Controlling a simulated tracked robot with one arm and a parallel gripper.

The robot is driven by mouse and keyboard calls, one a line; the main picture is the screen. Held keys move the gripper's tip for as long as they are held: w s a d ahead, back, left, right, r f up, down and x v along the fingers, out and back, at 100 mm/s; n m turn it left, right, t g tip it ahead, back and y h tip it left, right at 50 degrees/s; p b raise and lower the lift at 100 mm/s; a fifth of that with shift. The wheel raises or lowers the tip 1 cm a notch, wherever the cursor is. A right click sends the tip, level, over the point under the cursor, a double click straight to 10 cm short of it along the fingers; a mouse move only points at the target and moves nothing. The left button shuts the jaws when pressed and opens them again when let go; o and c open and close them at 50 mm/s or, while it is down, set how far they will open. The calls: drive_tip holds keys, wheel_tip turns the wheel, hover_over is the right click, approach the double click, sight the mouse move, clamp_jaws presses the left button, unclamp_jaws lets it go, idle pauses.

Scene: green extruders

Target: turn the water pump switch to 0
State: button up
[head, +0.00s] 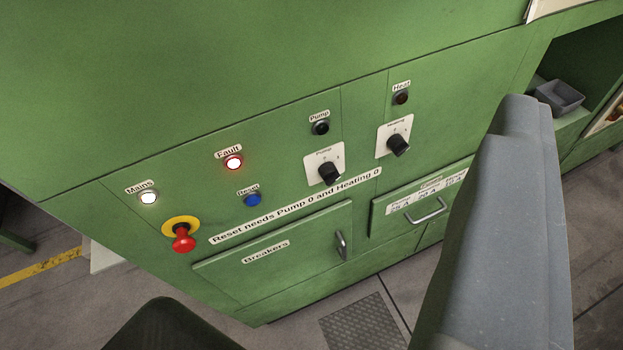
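The pump switch (329,173) is a black rotary knob on a white plate marked "Pump", on the green cabinet front, a little right of the picture's middle. Its position marks are too small for me to read, so I cannot tell which one it points to. A large grey part, seemingly mine, rises at the right, and a dark rounded part shows at the bottom left. I cannot tell whether either is a finger of my gripper. Nothing touches the pump switch, and nothing hides it.
A similar heating switch (397,145) sits up and right of it. A blue reset button (252,200), a red emergency stop (183,240) and breaker-door handle (341,246) are nearby.

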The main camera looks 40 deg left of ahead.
drive_tip(key=shift+d, duration=0.1)
drive_tip(key=o, duration=0.3)
drive_tip(key=w+d+f+t+h+b, duration=0.2)
drive_tip(key=w+d+f, duration=0.25)
drive_tip(key=w, duration=0.55)
drive_tip(key=n+g+y+b, duration=0.6)
drive_tip(key=n+y, duration=0.3)
drive_tip(key=y, duration=0.7)
approach(330, 175)
drive_tip(key=x, duration=0.5)
drive_tip(key=f+b+x, duration=0.1)
drive_tip(key=x, duration=0.2)
drive_tip(key=shift+w+f, duration=0.1)
